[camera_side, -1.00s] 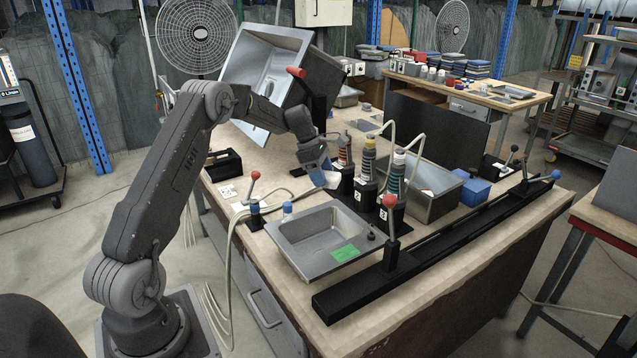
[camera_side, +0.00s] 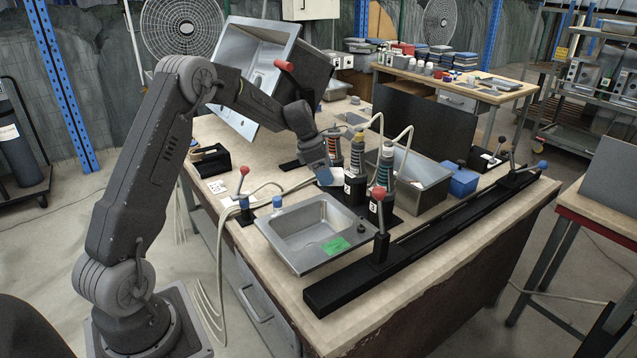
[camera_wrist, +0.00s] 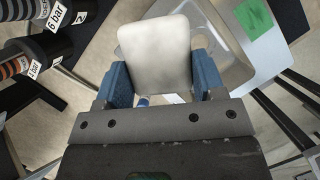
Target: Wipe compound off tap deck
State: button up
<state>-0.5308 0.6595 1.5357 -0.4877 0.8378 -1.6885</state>
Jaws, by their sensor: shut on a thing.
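My gripper (camera_side: 322,172) is shut on a white pad (camera_wrist: 157,50), held between its two blue fingers. In the side view the pad (camera_side: 328,177) is above the bench, behind the sink's far edge and beside the bottles. The grey steel sink (camera_side: 270,225) lies on the bench in front of my gripper. A flat green patch (camera_side: 336,245) is on its deck at the near right, next to a dark round fitting (camera_side: 361,228). The wrist view shows the green patch (camera_wrist: 263,17) at upper right, apart from the pad.
Several labelled bottles in black holders (camera_side: 355,186) stand close to the right of my gripper, with hoses above. A long black rail (camera_side: 430,240) with upright levers runs along the right. A large tilted sink (camera_side: 250,75) stands behind. A blue-topped post (camera_side: 277,203) is left of the sink.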

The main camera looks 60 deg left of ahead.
jog(key=s+d+r+n+t+y, duration=0.1)
jog(key=s+d+r+n, duration=0.15)
jog(key=d, duration=0.45)
jog(key=s+d+r+n+y, duration=0.1)
jog(key=s+d+n, duration=0.1)
jog(key=d+n, duration=0.3)
jog(key=shift+m, duration=0.75)
jog(key=shift+w+d+f, duration=0.1)
jog(key=shift+d+f, duration=0.15)
jog(key=shift+f, duration=0.65)
jog(key=shift+w+d+f, duration=0.1)
jog(key=shift+d+f, duration=0.1)
jog(key=shift+f, duration=0.65)
jog(key=shift+d+f, duration=0.25)
jog(key=shift+f, duration=0.65)
